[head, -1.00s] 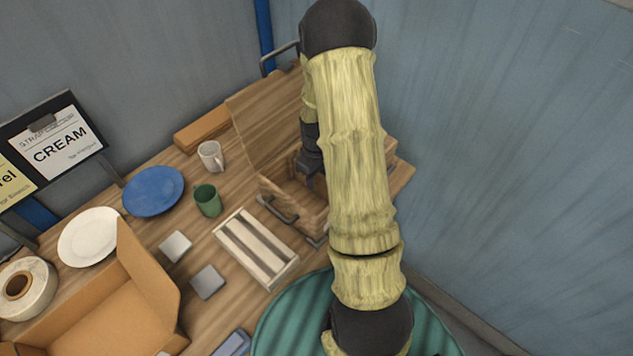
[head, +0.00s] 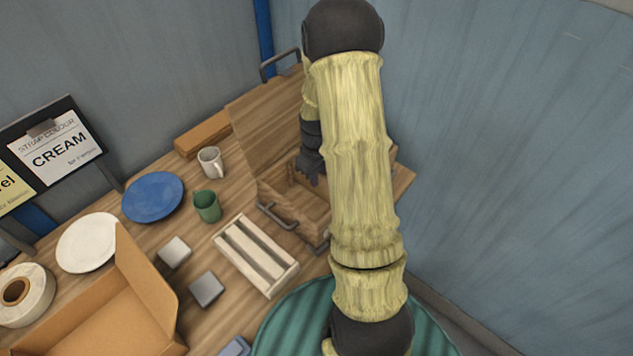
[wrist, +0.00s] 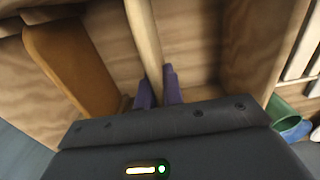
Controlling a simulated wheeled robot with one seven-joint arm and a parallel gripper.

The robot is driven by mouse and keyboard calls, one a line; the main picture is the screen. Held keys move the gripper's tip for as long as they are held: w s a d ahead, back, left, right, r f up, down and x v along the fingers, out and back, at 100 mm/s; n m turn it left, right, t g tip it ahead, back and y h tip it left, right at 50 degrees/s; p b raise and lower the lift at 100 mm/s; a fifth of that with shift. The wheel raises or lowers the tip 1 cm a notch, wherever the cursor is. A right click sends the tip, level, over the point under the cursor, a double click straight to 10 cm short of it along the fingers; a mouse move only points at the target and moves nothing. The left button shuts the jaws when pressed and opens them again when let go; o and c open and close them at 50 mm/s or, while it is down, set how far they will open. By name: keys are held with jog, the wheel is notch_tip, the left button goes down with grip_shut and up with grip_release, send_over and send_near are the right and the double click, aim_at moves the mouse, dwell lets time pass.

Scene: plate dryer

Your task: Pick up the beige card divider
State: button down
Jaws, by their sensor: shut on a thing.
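My gripper (wrist: 158,92) has two purple fingertips shut on the beige card divider (wrist: 143,38), a thin pale strip seen nearly edge-on in the wrist view. The divider runs up from the fingers to the top edge of the picture. An open wooden box (wrist: 262,45) lies around and below it. In the head view my gripper (head: 311,172) is over the open wooden box (head: 300,212). The divider cannot be made out there, and my arm covers the right part of the box.
An orange-brown block (wrist: 70,65) lies left of the divider in the wrist view. A slatted wooden tray (head: 256,255), green cup (head: 207,206), white mug (head: 210,161) and blue plate (head: 153,197) stand left of the box. A raised wooden lid (head: 262,125) is behind it.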

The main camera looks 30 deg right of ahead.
notch_tip(320, 180, up, 16)
jog(key=b, duration=0.2)
jog(key=shift+f, duration=0.25)
dwell(0.7)
